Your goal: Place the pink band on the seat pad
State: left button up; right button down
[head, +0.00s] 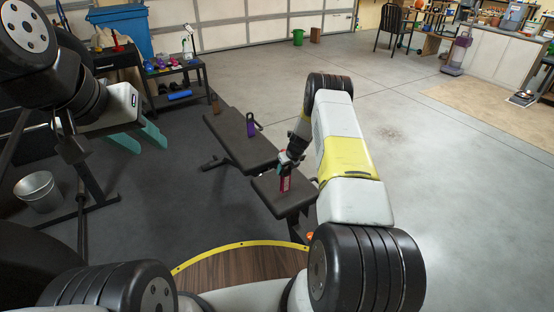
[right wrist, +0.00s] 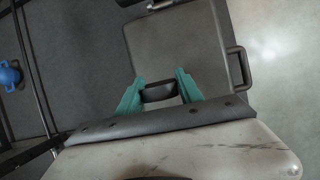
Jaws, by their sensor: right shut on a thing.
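The seat pad (head: 268,188) is the near dark pad of the bench. My right gripper (head: 287,165) is over it, pointing down, shut on a small crimson-pink thing that I take for the pink band (head: 285,184). The band is upright at the seat pad; I cannot tell whether it touches the pad. In the right wrist view, a dark rounded part shows between the teal fingers of this gripper (right wrist: 160,92). My left gripper (head: 138,140) is at the left, its teal fingers wide apart and empty.
The longer bench pad (head: 238,142) bears a purple bottle (head: 250,125) and a brown item (head: 215,103). A low rack (head: 178,80) with small weights and a blue roll stands behind. A metal bucket (head: 38,190) is at the left. The floor at right is clear.

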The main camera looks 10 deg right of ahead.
aim_at(286, 178)
jog(key=shift+f, duration=1.5)
jog(key=c, duration=0.8)
grip_release()
jog(key=shift+o, duration=0.2)
